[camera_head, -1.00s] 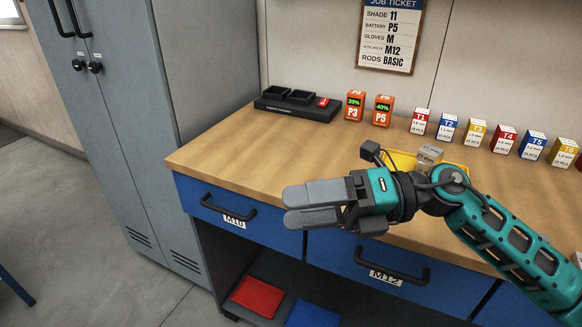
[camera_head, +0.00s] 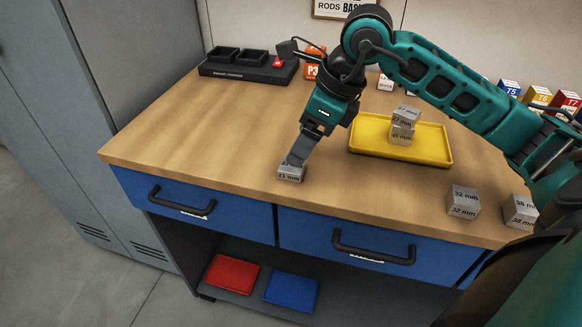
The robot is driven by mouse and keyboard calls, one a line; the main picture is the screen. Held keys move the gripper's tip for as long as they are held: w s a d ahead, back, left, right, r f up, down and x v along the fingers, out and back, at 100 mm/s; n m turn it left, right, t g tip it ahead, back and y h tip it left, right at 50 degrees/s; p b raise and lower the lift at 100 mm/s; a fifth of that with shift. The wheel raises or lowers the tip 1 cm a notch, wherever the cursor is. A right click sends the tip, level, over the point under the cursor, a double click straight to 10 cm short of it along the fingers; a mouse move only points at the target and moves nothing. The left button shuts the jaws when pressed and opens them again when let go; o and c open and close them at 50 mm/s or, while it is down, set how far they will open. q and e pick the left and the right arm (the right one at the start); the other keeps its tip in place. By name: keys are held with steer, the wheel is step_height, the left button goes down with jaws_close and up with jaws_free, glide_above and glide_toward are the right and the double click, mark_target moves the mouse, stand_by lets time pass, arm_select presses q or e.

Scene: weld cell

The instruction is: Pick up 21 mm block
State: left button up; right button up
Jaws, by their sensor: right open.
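The 21 mm block (camera_head: 289,175) is a small grey metal block near the front edge of the wooden bench, left of the yellow tray. Its label looks like 21 mm but is partly covered. My right gripper (camera_head: 297,158) points down at it from above, with the fingertips at the top of the block and hiding part of it. The gripper is open. I cannot tell whether the fingers touch the block. My left gripper is not in view.
A yellow tray (camera_head: 451,160) holds two stacked metal blocks (camera_head: 403,125). A 32 mm block (camera_head: 463,202) and a 38 mm block (camera_head: 521,211) stand at the right front. A black charger (camera_head: 247,67) stands at the back left. The left bench top is clear.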

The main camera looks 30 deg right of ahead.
mark_target(292, 169)
steer(key=x, duration=0.6)
steer(key=shift+w+f, duration=0.1)
steer(key=shift+f, duration=0.1)
steer(key=shift+c, duration=0.3)
steer(key=c, duration=1.1)
steer(key=shift+r, duration=0.15)
steer(key=shift+c, duration=0.2)
